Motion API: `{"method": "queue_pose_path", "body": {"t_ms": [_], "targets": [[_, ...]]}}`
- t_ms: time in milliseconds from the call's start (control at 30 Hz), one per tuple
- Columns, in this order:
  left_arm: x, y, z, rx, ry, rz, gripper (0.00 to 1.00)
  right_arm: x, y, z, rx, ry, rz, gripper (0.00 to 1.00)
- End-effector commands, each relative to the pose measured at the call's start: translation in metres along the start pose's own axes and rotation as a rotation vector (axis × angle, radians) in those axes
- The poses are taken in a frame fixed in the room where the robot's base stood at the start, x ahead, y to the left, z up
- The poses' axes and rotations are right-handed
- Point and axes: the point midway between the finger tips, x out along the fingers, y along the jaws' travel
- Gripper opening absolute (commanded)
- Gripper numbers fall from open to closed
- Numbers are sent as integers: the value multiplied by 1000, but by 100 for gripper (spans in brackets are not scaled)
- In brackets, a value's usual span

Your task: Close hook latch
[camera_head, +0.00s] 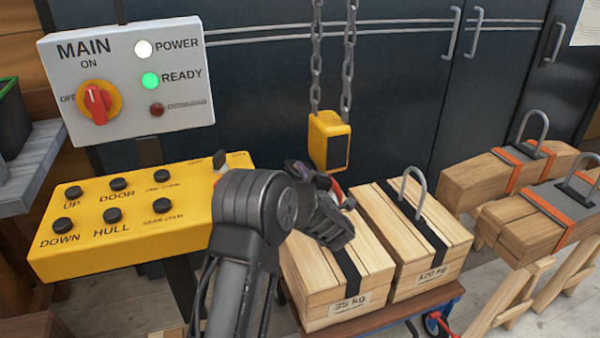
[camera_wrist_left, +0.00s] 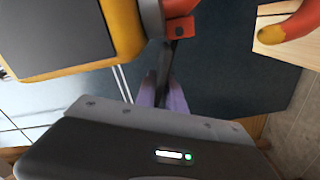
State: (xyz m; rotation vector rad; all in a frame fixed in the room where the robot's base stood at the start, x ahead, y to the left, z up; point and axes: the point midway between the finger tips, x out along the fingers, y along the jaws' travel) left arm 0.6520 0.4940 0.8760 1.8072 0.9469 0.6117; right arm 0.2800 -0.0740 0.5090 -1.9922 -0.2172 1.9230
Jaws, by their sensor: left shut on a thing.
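The yellow hoist block (camera_head: 328,142) hangs on chains, with a small part of the red hook (camera_head: 337,188) showing below it. In the wrist view, the block (camera_wrist_left: 128,30) is at upper left and the curved red hook with a yellow tip (camera_wrist_left: 288,28) is at upper right. A dark, thin hook latch (camera_wrist_left: 164,65) runs down from near a red bracket (camera_wrist_left: 180,28). My left gripper (camera_head: 308,174) is just under the block. Its purple fingers (camera_wrist_left: 163,92) are shut on the latch. My wrist hides most of the hook in the head view. My right gripper is not in view.
A 35 kg wooden crate (camera_head: 317,257) and a 120 kg crate (camera_head: 450,232) with a metal loop stand below on a cart. A yellow button panel (camera_head: 130,235) and white main switch box (camera_head: 110,110) are at left. Timber on trestles (camera_head: 530,225) is at right.

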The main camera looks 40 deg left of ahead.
Motion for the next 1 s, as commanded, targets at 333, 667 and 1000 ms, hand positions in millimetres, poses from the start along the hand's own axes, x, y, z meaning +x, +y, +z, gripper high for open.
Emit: {"method": "queue_pose_path", "body": {"t_ms": [333,667,1000], "targets": [[1,7,-1,-7,2,12,0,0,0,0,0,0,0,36],[1,8,-1,-8,3,13,0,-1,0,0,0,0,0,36],[5,5,-4,-34,4,14,0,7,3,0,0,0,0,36]]}}
